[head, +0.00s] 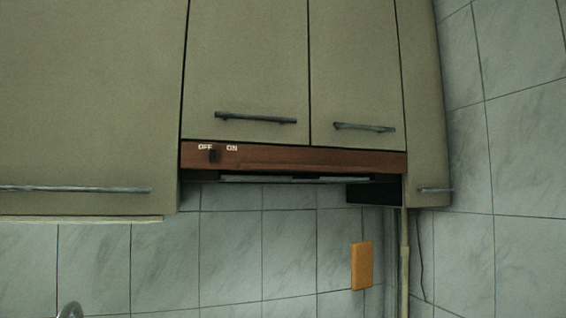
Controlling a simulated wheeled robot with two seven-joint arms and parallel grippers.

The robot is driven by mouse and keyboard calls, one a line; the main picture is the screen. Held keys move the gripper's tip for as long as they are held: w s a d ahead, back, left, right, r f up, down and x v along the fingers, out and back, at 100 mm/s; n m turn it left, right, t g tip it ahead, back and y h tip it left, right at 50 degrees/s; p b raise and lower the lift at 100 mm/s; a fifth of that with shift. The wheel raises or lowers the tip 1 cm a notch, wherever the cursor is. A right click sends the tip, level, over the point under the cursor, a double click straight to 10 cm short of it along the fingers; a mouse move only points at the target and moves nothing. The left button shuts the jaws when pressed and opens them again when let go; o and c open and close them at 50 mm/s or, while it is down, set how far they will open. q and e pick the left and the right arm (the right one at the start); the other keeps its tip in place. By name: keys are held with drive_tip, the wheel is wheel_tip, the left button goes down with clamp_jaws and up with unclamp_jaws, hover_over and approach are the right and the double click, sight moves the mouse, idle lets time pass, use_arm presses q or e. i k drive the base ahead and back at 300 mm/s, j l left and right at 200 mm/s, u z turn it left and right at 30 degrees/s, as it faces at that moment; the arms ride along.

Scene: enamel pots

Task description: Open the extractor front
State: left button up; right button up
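The extractor front (295,158) is a reddish-brown strip under two upper cabinet doors. It has a small dark switch (214,156) near its left end, with white labels reading OFF and ON above it. Under the strip a dark gap shows, with a thin grey panel (270,179) in it. From this view I cannot tell for sure whether the front is shut or slightly out. Neither of my grippers shows in the head view.
Grey-green cabinet doors with dark bar handles (255,118) (364,127) are above the strip. A large cabinet (85,90) is at the left, a narrow one (424,100) at the right. An orange board (361,266) and a pale pipe (404,260) are against the tiled wall below.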

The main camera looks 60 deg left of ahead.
sight(193, 156)
drive_tip(key=u, duration=0.5)
drive_tip(key=l+u, duration=0.15)
drive_tip(key=u, duration=0.35)
drive_tip(key=l+u, duration=0.1)
drive_tip(key=u, duration=0.9)
drive_tip(key=l+u, duration=0.1)
drive_tip(key=u, duration=0.4)
